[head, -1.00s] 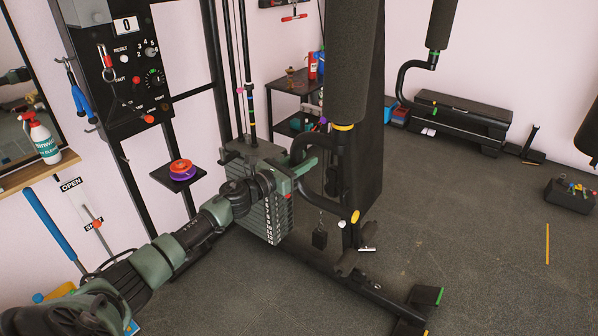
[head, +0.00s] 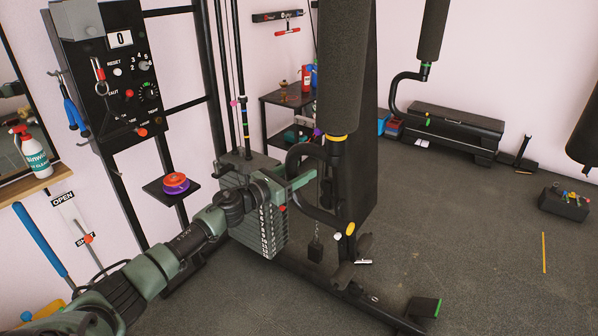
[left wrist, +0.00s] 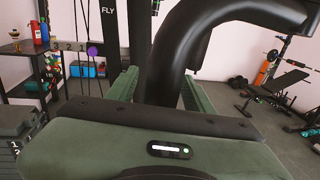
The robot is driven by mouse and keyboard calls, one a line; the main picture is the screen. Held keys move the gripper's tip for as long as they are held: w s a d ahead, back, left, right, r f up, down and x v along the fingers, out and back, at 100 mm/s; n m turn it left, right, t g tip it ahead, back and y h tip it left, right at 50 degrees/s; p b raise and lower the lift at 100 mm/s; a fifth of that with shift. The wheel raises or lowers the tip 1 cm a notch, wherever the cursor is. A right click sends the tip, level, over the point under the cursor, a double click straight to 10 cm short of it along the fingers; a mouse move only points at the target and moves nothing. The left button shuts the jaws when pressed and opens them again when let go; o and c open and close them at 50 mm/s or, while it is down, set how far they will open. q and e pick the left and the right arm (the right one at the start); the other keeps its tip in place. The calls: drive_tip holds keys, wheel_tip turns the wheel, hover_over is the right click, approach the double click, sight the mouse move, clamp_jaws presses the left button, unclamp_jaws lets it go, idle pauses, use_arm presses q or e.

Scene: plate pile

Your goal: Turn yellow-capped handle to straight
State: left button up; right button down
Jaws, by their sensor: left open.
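The yellow-capped handle (head: 303,210) is a bent black tube on the gym machine, curving out below a dark foam roller, with a yellow cap (head: 351,229) at its lower end. It bends leftward, away from the roller. My left gripper (head: 303,180) is open at the handle's bend. In the left wrist view its two green fingers (left wrist: 158,92) stand on either side of the thick black tube (left wrist: 185,50), which passes between them. I cannot tell whether either finger touches it. The yellow cap is out of the wrist view. My right gripper is not in view.
The weight stack (head: 268,228) is close beside and below my left gripper. The foam roller (head: 345,75) hangs just right of it. A control panel (head: 105,80) and small shelf (head: 160,190) stand left. Open floor (head: 470,220) lies right.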

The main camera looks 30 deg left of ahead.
sight(287, 178)
use_arm(q)
drive_tip(key=shift+b+v, duration=1.3)
drive_tip(key=shift+v, duration=2.6)
